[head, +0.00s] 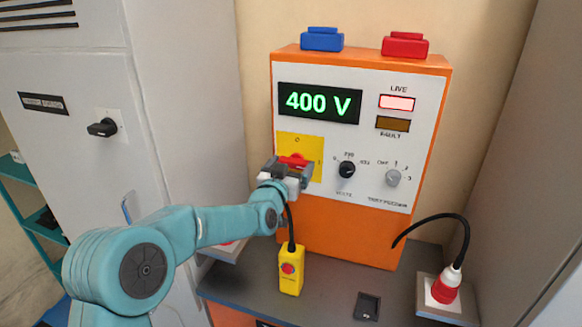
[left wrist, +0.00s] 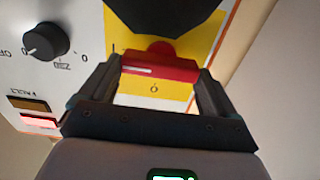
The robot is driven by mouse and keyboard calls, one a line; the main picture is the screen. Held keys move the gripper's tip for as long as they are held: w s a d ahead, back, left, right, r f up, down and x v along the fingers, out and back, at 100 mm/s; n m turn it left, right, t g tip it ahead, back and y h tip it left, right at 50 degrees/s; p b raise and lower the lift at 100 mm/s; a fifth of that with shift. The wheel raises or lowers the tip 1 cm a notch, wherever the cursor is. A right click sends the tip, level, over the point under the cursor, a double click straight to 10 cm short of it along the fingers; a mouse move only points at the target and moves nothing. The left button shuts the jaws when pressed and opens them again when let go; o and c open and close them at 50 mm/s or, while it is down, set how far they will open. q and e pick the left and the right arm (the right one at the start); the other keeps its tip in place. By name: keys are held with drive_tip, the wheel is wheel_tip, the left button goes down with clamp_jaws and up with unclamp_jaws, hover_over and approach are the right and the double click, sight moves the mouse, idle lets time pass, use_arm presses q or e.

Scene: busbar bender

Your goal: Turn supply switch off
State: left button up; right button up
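The supply switch is a red rotary handle (head: 293,160) on a yellow plate (head: 314,143) on the orange cabinet's front panel. Its bar lies level, in line with the "I" mark at the side; the "O" mark is above it. My left gripper (head: 290,176) is at the handle and partly covers it. In the left wrist view the red bar (left wrist: 160,67) spans the gap between my fingers, one finger at each end. I cannot tell whether they press on it. My right gripper is not in view.
The display (head: 319,103) reads 400 V. The LIVE lamp (head: 397,102) glows; the FAULT lamp (head: 393,124) is dark amber. Two knobs, black (head: 347,169) and grey (head: 393,177), sit right of the switch. A yellow pendant (head: 291,272) stands below on the grey bench (head: 330,290).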

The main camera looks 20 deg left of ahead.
use_arm(q)
drive_tip(key=shift+f+b, duration=0.15)
drive_tip(key=shift+b, duration=0.35)
drive_tip(key=n+b, duration=0.7)
drive_tip(key=b, duration=0.3)
drive_tip(key=shift+a+f, duration=0.15)
drive_tip(key=shift+n+b, duration=0.3)
drive_tip(key=shift+n, duration=0.3)
drive_tip(key=n+b, duration=0.3)
drive_tip(key=n, duration=0.1)
drive_tip(key=shift+n, duration=0.3)
drive_tip(key=n+b, duration=0.1)
drive_tip(key=n, duration=0.4)
drive_tip(key=shift+a+b, duration=0.1)
drive_tip(key=shift+b, duration=0.3)
drive_tip(key=o, duration=0.8)
drive_tip(key=shift+c, duration=0.2)
